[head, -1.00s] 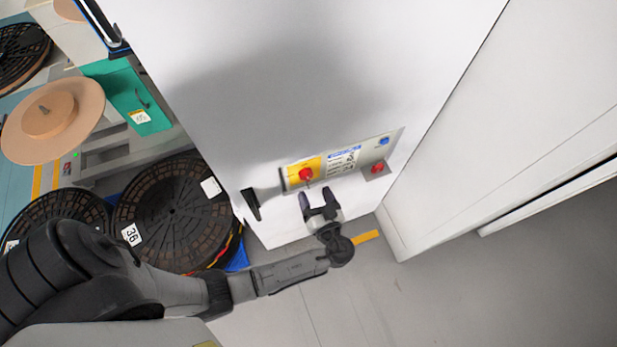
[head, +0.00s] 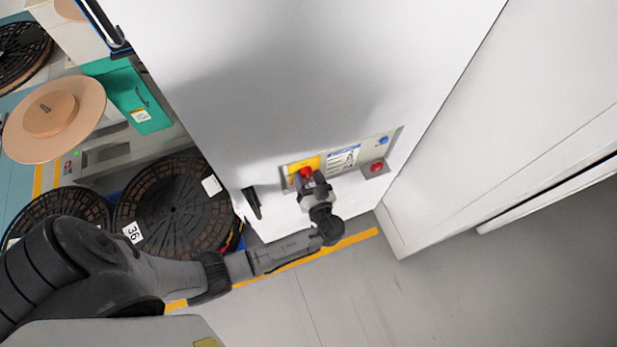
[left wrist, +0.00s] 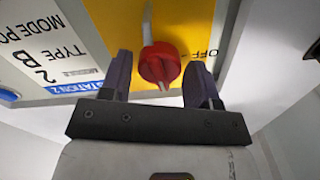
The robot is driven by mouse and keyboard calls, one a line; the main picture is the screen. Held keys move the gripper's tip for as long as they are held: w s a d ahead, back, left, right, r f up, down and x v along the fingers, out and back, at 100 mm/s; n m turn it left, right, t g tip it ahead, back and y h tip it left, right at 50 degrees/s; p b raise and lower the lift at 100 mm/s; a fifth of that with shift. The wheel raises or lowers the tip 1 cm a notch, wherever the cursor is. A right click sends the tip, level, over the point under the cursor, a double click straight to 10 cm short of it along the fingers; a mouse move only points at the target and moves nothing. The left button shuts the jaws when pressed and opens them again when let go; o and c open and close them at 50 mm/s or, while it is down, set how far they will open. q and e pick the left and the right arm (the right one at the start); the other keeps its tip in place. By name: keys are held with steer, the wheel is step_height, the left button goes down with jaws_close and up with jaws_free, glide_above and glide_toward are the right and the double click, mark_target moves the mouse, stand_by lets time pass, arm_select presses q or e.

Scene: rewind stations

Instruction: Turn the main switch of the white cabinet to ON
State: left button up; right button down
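The white cabinet (head: 300,80) fills the middle of the head view. The main switch (head: 306,171) is a red rotary knob on a yellow plate on its panel. In the left wrist view the red switch (left wrist: 160,64) lies between the two dark fingers of my left gripper (left wrist: 162,85). The fingers are open, with a gap visible on each side of the knob. "OFF" is printed on the yellow plate beside it; no ON marking is readable. In the head view my left gripper (head: 311,182) is at the switch and partly covers it. My right gripper is not visible.
A black handle (head: 252,201) sticks out left of the panel. A red button (head: 376,167) and a blue button (head: 383,141) sit right of the label. Black reels (head: 175,215) stand at the left; a white wall (head: 520,120) is at the right.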

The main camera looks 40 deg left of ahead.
arm_select(q)
steer(key=c, duration=0.6)
steer(key=shift+m, duration=0.7)
steer(key=shift+c, duration=0.2)
steer(key=o, duration=0.9)
steer(key=shift+d, duration=0.1)
steer(key=shift+b+v, duration=1.15)
steer(key=shift+v, duration=5.75)
